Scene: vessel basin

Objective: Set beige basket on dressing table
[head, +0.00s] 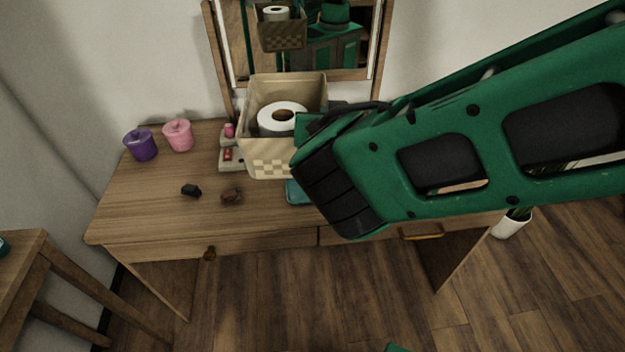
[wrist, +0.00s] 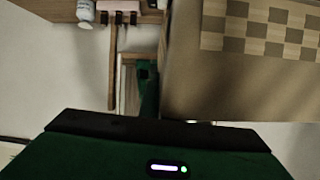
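The beige basket (head: 258,161) has a checkered band and holds a white paper roll (head: 282,118). It is at the middle of the dressing table (head: 150,208), in front of the mirror. I cannot tell whether its base touches the top. My gripper (head: 311,126) is at the basket's right side, mostly hidden behind my green arm.
A purple pot (head: 141,145) and a pink pot (head: 178,136) stand at the table's left. Two small dark items (head: 190,190) (head: 232,195) lie in front. A small organizer (head: 230,158) is beside the basket, and a teal item (head: 297,192) is partly under my arm. The mirror (head: 350,50) stands behind.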

